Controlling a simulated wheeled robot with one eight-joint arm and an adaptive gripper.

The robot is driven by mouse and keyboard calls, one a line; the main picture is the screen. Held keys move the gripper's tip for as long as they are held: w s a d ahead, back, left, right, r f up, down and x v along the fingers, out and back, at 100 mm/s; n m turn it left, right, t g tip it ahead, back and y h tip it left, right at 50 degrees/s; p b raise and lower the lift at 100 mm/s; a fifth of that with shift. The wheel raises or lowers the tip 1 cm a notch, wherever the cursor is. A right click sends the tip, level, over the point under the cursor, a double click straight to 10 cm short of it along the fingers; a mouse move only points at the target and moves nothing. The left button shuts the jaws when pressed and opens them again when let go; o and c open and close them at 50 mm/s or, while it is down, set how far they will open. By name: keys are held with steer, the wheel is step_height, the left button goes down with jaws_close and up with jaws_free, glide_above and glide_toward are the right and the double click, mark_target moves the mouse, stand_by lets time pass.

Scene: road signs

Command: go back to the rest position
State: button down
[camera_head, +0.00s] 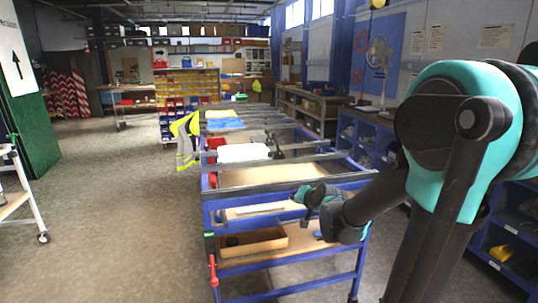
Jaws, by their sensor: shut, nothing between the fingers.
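My arm, teal and dark grey, fills the right side of the head view and reaches left over the near end of a long blue-framed workbench (285,178). My gripper (308,203) is at the small dark far end of the arm, above the bench's near right part. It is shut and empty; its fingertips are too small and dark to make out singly. The arm's upper joint is raised high, and its lower links run out of the picture at the bottom.
A cardboard box (253,243) lies on the bench's lower shelf. A yellow vest (187,136) hangs at the bench's left side. A white trolley (14,197) stands at the left. Blue shelving (508,222) is close behind my arm. Open floor (110,210) lies left of the bench.

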steer(key=s+d+f+n+g+h, duration=0.1)
steer(key=s+d+f+g, duration=0.1)
steer(key=s, duration=0.6)
steer(key=s+d+f+n+g+h, duration=0.1)
steer(key=s+d+f+n+g, duration=0.1)
steer(key=s+f, duration=0.5)
steer(key=s+d+f+n+g+h, duration=0.1)
steer(key=s+d+f, duration=0.4)
steer(key=s, duration=0.5)
steer(key=shift+s+d+f+g+h, duration=0.15)
steer(key=shift+s+d+g+h, duration=0.3)
steer(key=shift+g, duration=0.75)
steer(key=shift+w+a, duration=0.1)
steer(key=shift+a, duration=0.05)
